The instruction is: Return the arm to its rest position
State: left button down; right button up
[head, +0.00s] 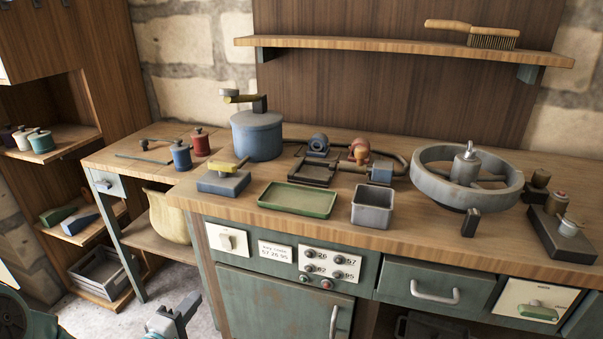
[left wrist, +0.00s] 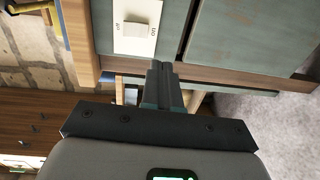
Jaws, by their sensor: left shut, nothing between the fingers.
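My left gripper (head: 180,312) is low in front of the bench, at the bottom of the head view, apart from everything. In the left wrist view its two fingers (left wrist: 165,88) are together with nothing between them. They point towards the bench front, below the white off/on switch (left wrist: 137,28). That switch also shows in the head view (head: 233,240). The grey flywheel (head: 425,185) lies on the right part of the bench, and the belt (head: 400,157) runs towards the small engine parts at the middle. My right gripper is not in view.
The bench top (head: 225,220) carries a blue pot (head: 257,138), a green tray (head: 297,199) and a grey bin (head: 373,209). A cabinet door (head: 280,302) and a drawer (head: 430,290) are below. A crate (head: 98,272) stands at left. Floor is free around the gripper.

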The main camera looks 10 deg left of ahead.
pick_arm(q)
jog(key=d+f+m+g+h, duration=0.1)
jog(key=d+f+g+h, duration=0.1)
jog(key=d+f, duration=0.5)
jog(key=d+f+m+g+h, duration=0.2)
jog(key=d+f, duration=0.1)
jog(key=d, duration=0.7)
jog(key=s+d+f+m+g+y, duration=0.1)
jog(key=s+d+f+m+g, duration=0.2)
jog(key=s+f+m+g, duration=0.5)
jog(key=s+d+f+m+g, duration=0.35)
jog(key=s+f, duration=0.25)
jog(key=s, duration=0.6)
notch_tip(320, 180, up, 20)
jog(key=g+p, duration=0.1)
jog(key=p, duration=1.8)
jog(key=shift+s+a+p, duration=0.3)
jog(key=shift+a, duration=0.1)
jog(key=shift+f+m, duration=0.1)
jog(key=shift+m, duration=0.15)
